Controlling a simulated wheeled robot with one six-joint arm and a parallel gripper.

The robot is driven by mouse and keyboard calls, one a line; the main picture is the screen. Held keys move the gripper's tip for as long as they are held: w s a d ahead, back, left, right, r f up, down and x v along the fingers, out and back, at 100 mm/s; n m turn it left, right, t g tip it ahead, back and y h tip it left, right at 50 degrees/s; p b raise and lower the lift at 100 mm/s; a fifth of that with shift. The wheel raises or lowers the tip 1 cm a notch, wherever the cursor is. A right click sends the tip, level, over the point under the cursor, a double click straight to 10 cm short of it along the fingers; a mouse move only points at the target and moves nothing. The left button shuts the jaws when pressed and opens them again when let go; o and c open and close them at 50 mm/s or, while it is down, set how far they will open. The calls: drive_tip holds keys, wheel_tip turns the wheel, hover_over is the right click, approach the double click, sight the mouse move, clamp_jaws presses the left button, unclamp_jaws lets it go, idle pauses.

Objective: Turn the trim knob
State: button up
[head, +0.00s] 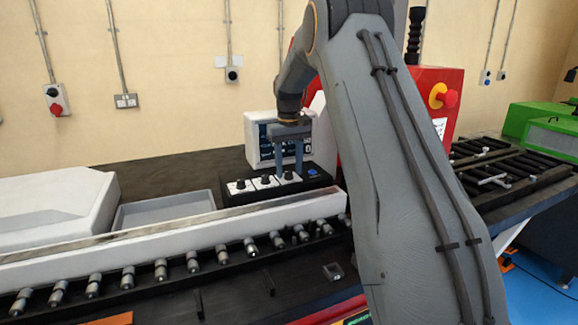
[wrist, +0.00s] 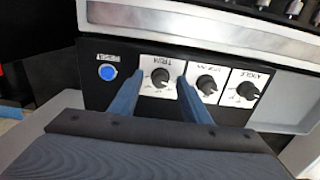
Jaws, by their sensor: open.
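The trim knob (wrist: 160,77) is a small black knob on a white plate marked TRIM, printed upside down in the wrist view. It sits on the black control box (head: 323,186), at the right end of a row of knobs in the head view. My gripper (wrist: 160,84) is open, with one blue finger on each side of the trim knob. Gaps show between the fingers and the knob, and how deep the fingertips reach is hard to tell. In the head view my gripper (head: 289,172) points down over the knob, which is partly hidden by the fingers.
The angle knob (wrist: 247,91) and a middle knob (wrist: 206,85) sit beside the trim knob, the middle one close to a finger. A blue button (wrist: 107,72) is on the other side. A screen (head: 256,150) stands behind; a grey tray (head: 165,210) lies left.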

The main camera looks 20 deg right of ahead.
drive_tip(key=shift+f, duration=0.2)
drive_tip(key=shift+c, duration=0.4)
drive_tip(key=c, duration=1)
drive_tip(key=shift+o, duration=0.2)
